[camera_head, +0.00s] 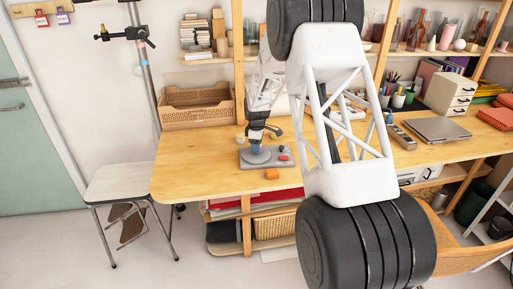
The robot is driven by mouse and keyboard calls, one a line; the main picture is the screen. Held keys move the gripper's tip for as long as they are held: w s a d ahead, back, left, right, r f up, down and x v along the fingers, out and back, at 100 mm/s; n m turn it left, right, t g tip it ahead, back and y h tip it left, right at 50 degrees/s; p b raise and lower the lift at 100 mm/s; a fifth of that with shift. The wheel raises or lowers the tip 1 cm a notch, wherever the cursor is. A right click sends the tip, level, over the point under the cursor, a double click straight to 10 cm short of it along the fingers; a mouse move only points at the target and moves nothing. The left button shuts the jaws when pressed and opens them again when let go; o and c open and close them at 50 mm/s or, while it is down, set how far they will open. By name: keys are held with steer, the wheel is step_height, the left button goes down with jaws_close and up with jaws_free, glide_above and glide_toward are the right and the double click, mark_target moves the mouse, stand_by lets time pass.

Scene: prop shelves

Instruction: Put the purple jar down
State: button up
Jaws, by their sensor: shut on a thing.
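My gripper (257,131) is small and far off in the head view, low over the wooden desk (205,165) at its front middle part. It is shut on a bluish-purple thing, which I take to be the purple jar (255,142). The jar is partly covered by the fingers. Just below it is a grey board (283,163) with a round blue-grey part (257,156) and a small red part. I cannot tell whether the jar touches the board.
A laptop (436,130) and drawer box (449,93) are at right. The desk's left part is clear; my arm hides much of its middle right.

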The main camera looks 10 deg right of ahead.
steer(key=shift+f, duration=0.5)
steer(key=shift+f, duration=0.2)
steer(key=o, duration=1)
steer(key=shift+c, duration=0.2)
steer(key=shift+r, duration=0.2)
step_height(320, 180, up, 12)
steer(key=shift+f, duration=0.15)
steer(key=shift+r, duration=0.2)
